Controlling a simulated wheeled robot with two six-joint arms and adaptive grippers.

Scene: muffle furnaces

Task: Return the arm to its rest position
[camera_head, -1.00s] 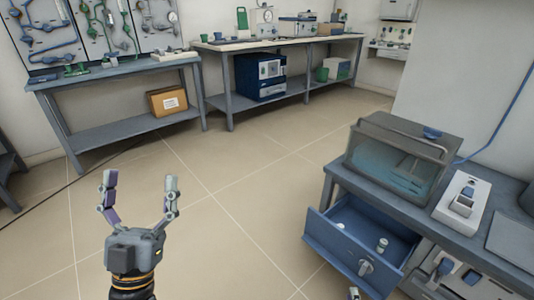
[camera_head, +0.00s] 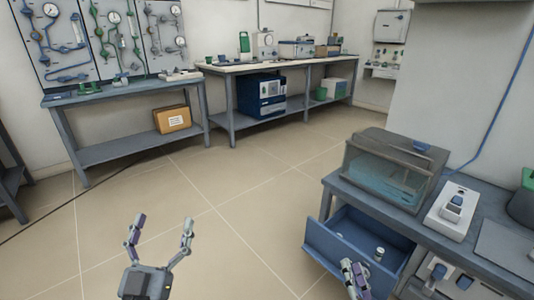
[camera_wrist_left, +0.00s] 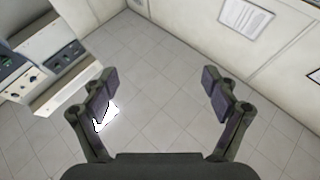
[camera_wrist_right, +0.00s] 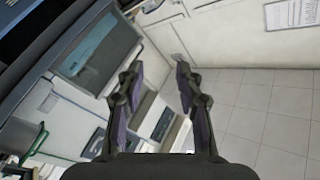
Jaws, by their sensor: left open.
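My left gripper (camera_head: 160,230) is at the lower left of the head view, over bare floor. Its fingers are spread wide with nothing between them; they also show in the left wrist view (camera_wrist_left: 160,82). My right gripper (camera_head: 352,265) shows at the bottom of the head view, in front of the open blue drawer (camera_head: 338,250). In the right wrist view its two fingers (camera_wrist_right: 160,72) stand apart with nothing held between them. Most of both arms is out of the head view.
The open drawer juts from the right bench (camera_head: 447,237), which carries a glass-fronted box (camera_head: 390,170) and a white device (camera_head: 451,212). A small jar (camera_head: 379,254) stands in the drawer. Benches line the back wall. The middle floor (camera_head: 235,190) is clear.

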